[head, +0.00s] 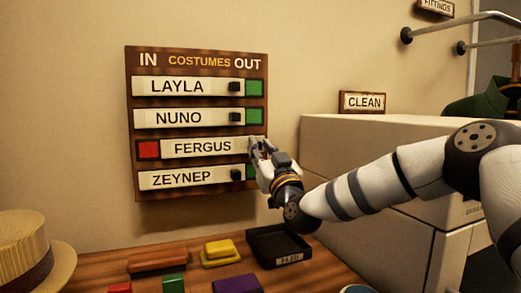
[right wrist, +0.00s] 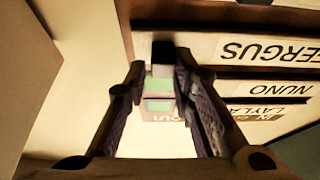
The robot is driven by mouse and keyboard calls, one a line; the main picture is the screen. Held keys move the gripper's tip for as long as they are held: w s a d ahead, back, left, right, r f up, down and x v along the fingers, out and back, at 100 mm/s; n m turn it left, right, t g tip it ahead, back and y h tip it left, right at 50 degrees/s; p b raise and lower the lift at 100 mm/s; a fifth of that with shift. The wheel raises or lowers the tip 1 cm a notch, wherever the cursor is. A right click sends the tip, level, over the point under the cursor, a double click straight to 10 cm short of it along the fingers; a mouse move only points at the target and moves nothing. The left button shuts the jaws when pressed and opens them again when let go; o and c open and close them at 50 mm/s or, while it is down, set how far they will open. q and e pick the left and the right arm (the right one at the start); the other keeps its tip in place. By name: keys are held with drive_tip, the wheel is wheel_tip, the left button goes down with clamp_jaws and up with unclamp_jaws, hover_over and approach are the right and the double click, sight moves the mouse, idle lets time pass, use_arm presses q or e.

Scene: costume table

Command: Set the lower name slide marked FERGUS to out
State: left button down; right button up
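The COSTUMES board (head: 198,58) hangs on the wall, with IN at its left and OUT at its right. The FERGUS slide (head: 202,147) sits at the right end of its row, with a red square (head: 149,150) bare at its left. The right wrist view shows the slide upside down (right wrist: 262,50). My right gripper (head: 258,148) is at the slide's right end and hides its knob in the head view. In the right wrist view the black knob (right wrist: 163,50) is between the spread fingertips, close to the right one, with a gap at the left. My left gripper is out of view.
The LAYLA (head: 178,87), NUNO (head: 178,118) and ZEYNEP (head: 178,180) slides sit left, with green squares at their right. A black tray (head: 252,248), coloured blocks and a straw hat (head: 22,240) are below. A pale cabinet (head: 345,140) stands at the right, behind my arm.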

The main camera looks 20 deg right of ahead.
drive_tip(key=shift+o, duration=0.8)
drive_tip(key=shift+d+f, duration=0.1)
drive_tip(key=shift+d, duration=0.1)
drive_tip(key=shift+a, duration=0.1)
drive_tip(key=v, duration=1.2)
